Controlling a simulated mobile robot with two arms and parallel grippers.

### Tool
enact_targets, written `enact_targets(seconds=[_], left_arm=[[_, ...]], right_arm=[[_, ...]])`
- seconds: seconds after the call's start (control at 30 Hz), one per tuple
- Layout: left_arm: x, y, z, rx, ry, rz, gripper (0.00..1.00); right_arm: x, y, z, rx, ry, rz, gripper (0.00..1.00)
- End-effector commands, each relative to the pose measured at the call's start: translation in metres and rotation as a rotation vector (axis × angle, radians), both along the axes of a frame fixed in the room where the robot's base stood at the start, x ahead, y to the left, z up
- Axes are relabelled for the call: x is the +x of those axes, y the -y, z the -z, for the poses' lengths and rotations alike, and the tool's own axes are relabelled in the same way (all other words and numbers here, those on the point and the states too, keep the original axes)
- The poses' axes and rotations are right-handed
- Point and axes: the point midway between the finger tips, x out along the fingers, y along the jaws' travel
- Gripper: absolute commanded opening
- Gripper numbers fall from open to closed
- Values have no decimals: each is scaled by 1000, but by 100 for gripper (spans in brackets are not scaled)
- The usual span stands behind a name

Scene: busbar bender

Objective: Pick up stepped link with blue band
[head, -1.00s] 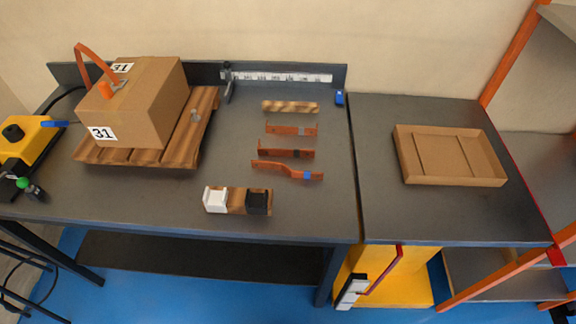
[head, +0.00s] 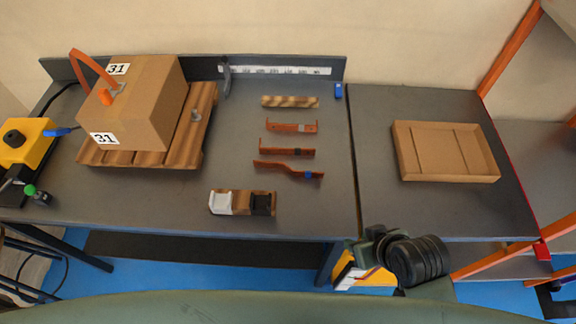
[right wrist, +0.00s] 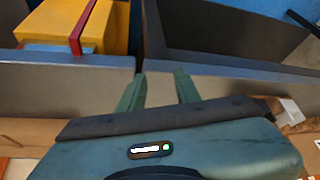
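The stepped link with the blue band (head: 275,165) is a copper-coloured bent bar. It lies on the grey bench in the head view, nearest the front of a column of bars, with its blue band towards its right end. My right gripper (right wrist: 158,90) is open, with two green fingers apart and nothing seen between them. In the head view the right arm's dark wrist is at the bench's front edge, below and right of the link and well apart from it. My left gripper is not in view.
Two other copper links (head: 290,127) (head: 285,151) and a striped bar (head: 290,102) lie behind. A block with white and black holders (head: 240,200) stands in front. A carton (head: 150,105) on a pallet is left; a cardboard tray (head: 490,179) is right. Bench right of the links is clear.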

Motion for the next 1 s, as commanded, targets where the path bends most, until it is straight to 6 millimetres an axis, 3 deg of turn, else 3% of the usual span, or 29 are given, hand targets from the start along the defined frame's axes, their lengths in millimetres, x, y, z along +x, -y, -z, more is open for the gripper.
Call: enact_targets(seconds=[0.2, 0.4, 0.63, 1.0], left_arm=[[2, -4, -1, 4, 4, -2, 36], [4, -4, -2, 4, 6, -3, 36], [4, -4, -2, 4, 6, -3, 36], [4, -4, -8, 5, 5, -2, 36]], right_arm=[[54, -53, -6, 111, 166, -195, 33], [102, -91, -11, 210, 324, -330, 33], [152, -109, -20, 285, 485, -401, 33], [182, -131, -9, 303, 525, -403, 33]])
